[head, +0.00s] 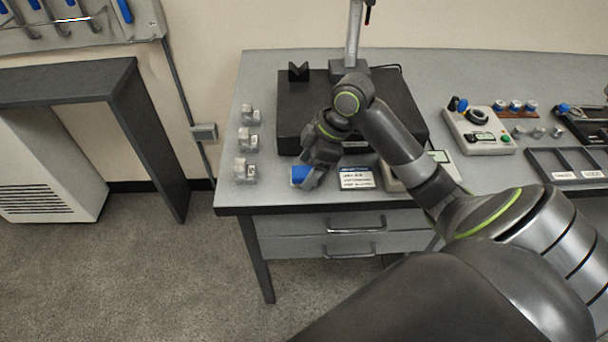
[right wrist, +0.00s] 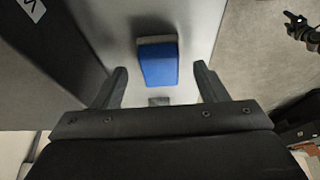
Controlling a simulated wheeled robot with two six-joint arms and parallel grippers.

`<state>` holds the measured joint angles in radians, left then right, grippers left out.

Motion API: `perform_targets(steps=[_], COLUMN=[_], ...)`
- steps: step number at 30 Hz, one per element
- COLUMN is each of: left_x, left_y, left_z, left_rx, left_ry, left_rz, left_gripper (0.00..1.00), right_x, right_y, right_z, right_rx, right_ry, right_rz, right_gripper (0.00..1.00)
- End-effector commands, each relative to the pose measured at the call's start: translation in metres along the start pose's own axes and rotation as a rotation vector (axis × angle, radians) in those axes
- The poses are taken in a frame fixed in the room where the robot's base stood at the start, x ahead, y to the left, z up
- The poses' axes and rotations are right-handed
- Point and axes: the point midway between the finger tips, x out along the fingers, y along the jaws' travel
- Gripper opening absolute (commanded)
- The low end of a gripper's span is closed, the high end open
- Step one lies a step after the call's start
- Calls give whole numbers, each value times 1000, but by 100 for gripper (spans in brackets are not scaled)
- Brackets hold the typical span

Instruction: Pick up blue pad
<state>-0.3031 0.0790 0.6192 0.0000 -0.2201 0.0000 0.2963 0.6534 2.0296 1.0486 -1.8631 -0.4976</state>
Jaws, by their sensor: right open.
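The blue pad (head: 300,175) lies on the grey table near its front edge, partly hidden by my right gripper in the head view. In the right wrist view the blue pad (right wrist: 158,65) lies ahead of and between the two fingers, with a pale band along its far edge. My right gripper (head: 312,178) is over the pad in the head view. In the right wrist view the right gripper (right wrist: 160,88) is open, with one finger on each side and nothing held. My left gripper is not in view.
A dark block (head: 292,115) stands just behind the pad. A white label card (head: 356,178) lies to its right. Several small grey fittings (head: 245,170) stand to the left. The table's front edge (head: 260,210) is close. A control box (head: 478,130) and black tray (head: 570,165) stand farther right.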

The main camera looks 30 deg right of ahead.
Motion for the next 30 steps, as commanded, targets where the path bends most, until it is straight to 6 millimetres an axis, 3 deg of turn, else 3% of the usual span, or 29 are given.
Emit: perform_targets(steps=[4, 12, 24, 30], left_x=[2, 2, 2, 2], left_y=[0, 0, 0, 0], left_z=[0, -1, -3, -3], left_rx=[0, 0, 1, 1], left_ry=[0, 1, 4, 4], left_rz=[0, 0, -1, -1], left_gripper=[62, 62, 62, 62], right_x=[12, 14, 13, 12], right_y=[0, 0, 0, 0], right_z=[0, 0, 0, 0], right_rx=[0, 0, -1, -1], right_ry=[0, -1, -1, -1], right_rz=[-1, 1, 1, 2], right_gripper=[66, 65, 14, 14])
